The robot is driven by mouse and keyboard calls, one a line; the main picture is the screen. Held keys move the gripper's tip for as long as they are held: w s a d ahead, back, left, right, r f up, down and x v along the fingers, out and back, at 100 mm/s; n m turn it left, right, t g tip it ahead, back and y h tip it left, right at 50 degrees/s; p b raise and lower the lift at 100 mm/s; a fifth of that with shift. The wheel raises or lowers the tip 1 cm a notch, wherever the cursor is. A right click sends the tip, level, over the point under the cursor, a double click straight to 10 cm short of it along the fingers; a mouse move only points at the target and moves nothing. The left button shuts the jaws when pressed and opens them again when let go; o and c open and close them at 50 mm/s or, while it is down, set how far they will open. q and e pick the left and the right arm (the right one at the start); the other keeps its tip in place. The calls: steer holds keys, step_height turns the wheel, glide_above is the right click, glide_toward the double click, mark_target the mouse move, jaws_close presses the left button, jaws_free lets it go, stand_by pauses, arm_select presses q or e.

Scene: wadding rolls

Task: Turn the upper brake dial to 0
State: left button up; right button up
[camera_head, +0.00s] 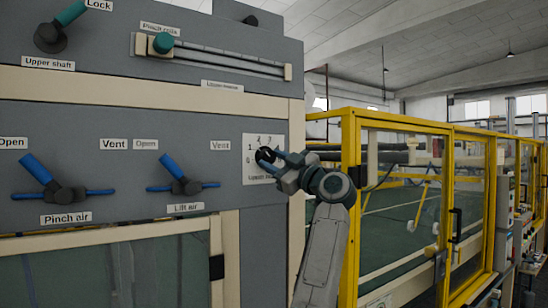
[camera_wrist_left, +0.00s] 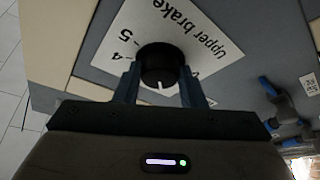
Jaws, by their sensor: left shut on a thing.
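The upper brake dial is a round black knob (camera_wrist_left: 160,65) on a white plate (camera_wrist_left: 205,40) marked "Upper brake" with a number scale, of which 4 and 5 read clearly in the left wrist view. A white pointer line on the knob points toward the bottom of that view. My left gripper (camera_wrist_left: 160,84) is shut on the dial, one finger on each side. My right gripper is not in view.
On the grey panel (camera_head: 120,150), left of the dial, are the blue Lift air lever (camera_head: 175,170) and Pinch air lever (camera_head: 40,172). Above are a slider with a teal knob (camera_head: 163,43) and the Upper shaft lever (camera_head: 65,20). A yellow-framed guard (camera_head: 350,170) stands to the right.

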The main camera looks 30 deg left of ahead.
arm_select(q)
steer(key=n+g, duration=0.1)
steer(key=n, duration=0.1)
steer(key=n+g+h+p, duration=0.1)
steer(key=n, duration=0.1)
steer(key=n+p, duration=0.1)
steer(key=n, duration=0.2)
steer(key=shift+w+d+r+g, duration=0.1)
steer(key=shift+w+r+g, duration=0.1)
steer(key=shift+r+g, duration=0.2)
steer(key=n+g+h+p, duration=0.1)
steer(key=n, duration=0.3)
steer(key=shift+r+h, duration=0.1)
steer(key=shift+h, duration=0.3)
steer(key=shift+n+h+p, duration=0.3)
steer(key=shift+n+p, duration=0.05)
steer(key=shift+n, duration=0.45)
steer(key=o, duration=1)
